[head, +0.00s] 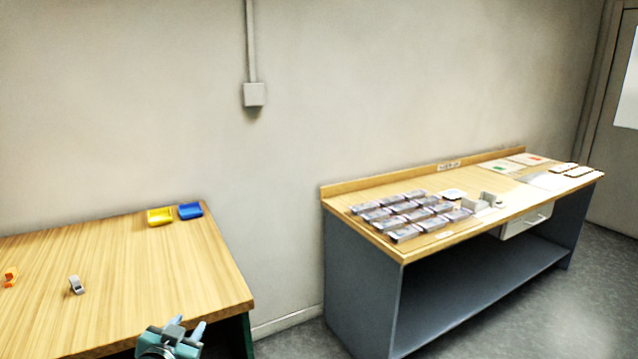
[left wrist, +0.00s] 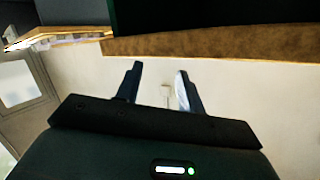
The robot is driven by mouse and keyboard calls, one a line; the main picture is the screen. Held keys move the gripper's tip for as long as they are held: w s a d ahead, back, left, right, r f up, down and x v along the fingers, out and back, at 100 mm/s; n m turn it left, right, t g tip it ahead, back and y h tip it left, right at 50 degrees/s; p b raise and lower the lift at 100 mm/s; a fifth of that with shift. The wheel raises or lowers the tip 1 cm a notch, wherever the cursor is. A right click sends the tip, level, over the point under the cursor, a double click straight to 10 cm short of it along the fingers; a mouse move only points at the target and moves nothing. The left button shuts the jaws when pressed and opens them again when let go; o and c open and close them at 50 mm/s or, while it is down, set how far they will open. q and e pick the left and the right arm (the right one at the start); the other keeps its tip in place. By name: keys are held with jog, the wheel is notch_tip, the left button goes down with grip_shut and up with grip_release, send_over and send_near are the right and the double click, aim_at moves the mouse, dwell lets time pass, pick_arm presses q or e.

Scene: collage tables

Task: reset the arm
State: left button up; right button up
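My left gripper (head: 186,330) shows at the bottom of the head view, in front of the right end of the left wooden table (head: 130,260). In the left wrist view its two fingers (left wrist: 160,88) stand apart with nothing between them but the wall and its small box far behind. The gripper is open and empty. My right gripper is in neither view.
The right workbench (head: 365,245) holds several clear-topped boxes (head: 405,214), with a drawer (head: 527,221) below. Floor is free between the tables.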

pick_arm(q)
jog(key=s+d+f+g+h, duration=0.1)
jog(key=s+d+f, duration=0.3)
jog(key=s, duration=0.6)
jog(key=s+d+f+g+h, duration=0.1)
jog(key=s+d+f, duration=0.3)
jog(key=s, duration=0.6)
jog(key=s+d+f+g+h, duration=0.1)
jog(key=s+d+f, duration=0.3)
jog(key=s, duration=0.6)
jog(key=shift+s+d+f+n+g, duration=0.2)
jog(key=shift+d+f+n+g, duration=0.15)
jog(key=shift+d+g, duration=0.45)
